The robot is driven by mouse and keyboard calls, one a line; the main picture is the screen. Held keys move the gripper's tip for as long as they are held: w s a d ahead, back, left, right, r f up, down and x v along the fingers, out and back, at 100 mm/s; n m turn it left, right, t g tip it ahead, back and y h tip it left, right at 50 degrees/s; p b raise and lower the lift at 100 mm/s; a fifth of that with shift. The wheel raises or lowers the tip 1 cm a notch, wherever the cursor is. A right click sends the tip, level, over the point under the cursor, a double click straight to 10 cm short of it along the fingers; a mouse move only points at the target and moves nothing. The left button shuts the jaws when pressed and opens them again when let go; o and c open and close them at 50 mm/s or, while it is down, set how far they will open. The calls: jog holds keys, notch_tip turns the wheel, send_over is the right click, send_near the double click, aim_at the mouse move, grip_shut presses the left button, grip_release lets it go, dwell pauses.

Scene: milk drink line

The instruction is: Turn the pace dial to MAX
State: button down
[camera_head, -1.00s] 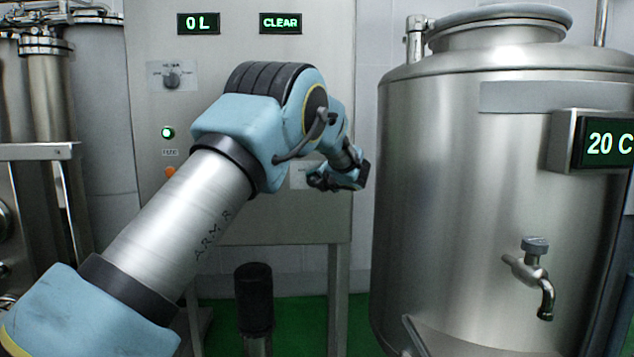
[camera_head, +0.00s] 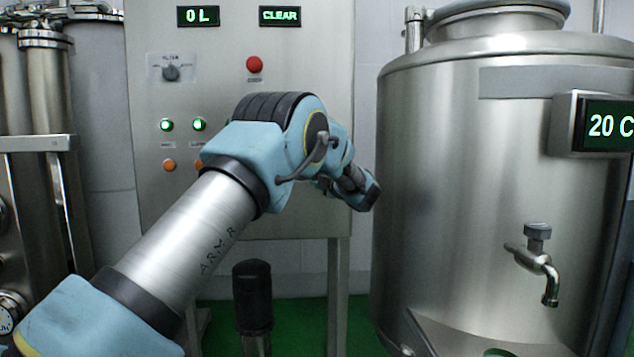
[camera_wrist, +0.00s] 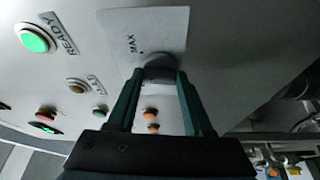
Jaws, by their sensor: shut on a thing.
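The pace dial (camera_wrist: 160,67) is a dark grey round knob on a light plate (camera_wrist: 174,24) of the steel panel. The wrist view shows the word MAX (camera_wrist: 131,44) and a small dark dot on the plate beside the knob. My gripper (camera_wrist: 160,75) has its two dark green fingers on either side of the knob and is shut on it. The knob's pointer cannot be made out, so its setting is unclear. In the head view my arm hides the dial.
The panel (camera_head: 230,45) also carries a filter knob (camera_head: 171,73), a red button (camera_head: 254,64) and green lamps (camera_head: 167,125). Its displays read 0 L (camera_head: 198,16) and CLEAR (camera_head: 280,16). A large steel tank (camera_head: 450,190) with a tap (camera_head: 538,262) stands close on the right.

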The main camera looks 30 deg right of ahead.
jog(key=shift+a+f+m+t+h+b, duration=0.15)
jog(key=shift+m+t+h+b, duration=0.2)
jog(key=shift+m+b, duration=0.75)
jog(key=shift+d+f+m+t+h+b, duration=0.1)
jog(key=shift+m+t+h+b, duration=0.3)
jog(key=shift+m, duration=1.25)
jog(key=shift+a+f+m+t+h+b, duration=0.15)
jog(key=shift+m+t+h+b, duration=0.15)
jog(key=shift+m+b, duration=0.85)
jog(key=shift+d+m, duration=0.1)
jog(key=shift+m, duration=0.4)
jog(key=shift+c, duration=1.5)
grip_release()
jog(key=shift+r, duration=0.1)
jog(key=b+v, duration=0.2)
jog(key=v, duration=0.8)
jog(key=shift+s+f, duration=0.25)
jog(key=shift+s, duration=0.05)
